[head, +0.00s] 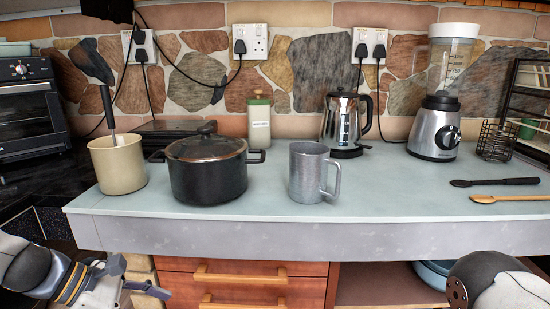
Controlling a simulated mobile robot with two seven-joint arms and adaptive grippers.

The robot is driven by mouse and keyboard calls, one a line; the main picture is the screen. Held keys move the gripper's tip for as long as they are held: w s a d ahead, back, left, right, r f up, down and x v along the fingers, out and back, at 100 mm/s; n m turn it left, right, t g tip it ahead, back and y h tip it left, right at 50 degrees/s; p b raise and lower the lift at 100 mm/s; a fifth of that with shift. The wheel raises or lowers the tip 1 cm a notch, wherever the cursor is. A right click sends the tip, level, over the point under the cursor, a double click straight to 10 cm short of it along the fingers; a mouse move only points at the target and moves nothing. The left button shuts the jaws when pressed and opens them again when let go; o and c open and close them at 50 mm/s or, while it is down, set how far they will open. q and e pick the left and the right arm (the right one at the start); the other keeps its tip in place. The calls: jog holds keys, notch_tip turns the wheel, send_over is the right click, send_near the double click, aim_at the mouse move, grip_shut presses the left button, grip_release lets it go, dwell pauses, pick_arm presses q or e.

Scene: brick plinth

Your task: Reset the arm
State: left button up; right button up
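My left gripper (140,288) is at the lower left, in front of the counter and below its top edge. It is partly cut off by the bottom of the picture, and I cannot tell whether its fingers are open or shut. It is apart from everything on the counter. Part of my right arm (490,281) shows at the lower right, in front of the open shelf. The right gripper is outside the picture.
The counter (380,203) holds a cream pot (118,165), a black lidded pot (207,175), a grey mug (309,173), a kettle (342,122), a blender (437,115) and two utensils (495,182). Drawers (245,279) lie below.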

pick_arm(q)
jog(key=s+f+m+g+y, duration=0.4)
jog(key=s+f+m, duration=0.1)
jog(key=s+f, duration=0.75)
jog(key=s+f+m+g+y, duration=0.1)
jog(key=s+f+m+y, duration=0.1)
jog(key=s+m, duration=0.5)
jog(key=s+f+m+g+y, duration=0.1)
jog(key=s+m, duration=0.7)
jog(key=s, duration=1.1)
notch_tip(320, 180, down, 3)
jog(key=shift+s+a+r+y+p, duration=0.2)
jog(key=shift+a+y+p, duration=0.2)
jog(key=shift+y, duration=0.5)
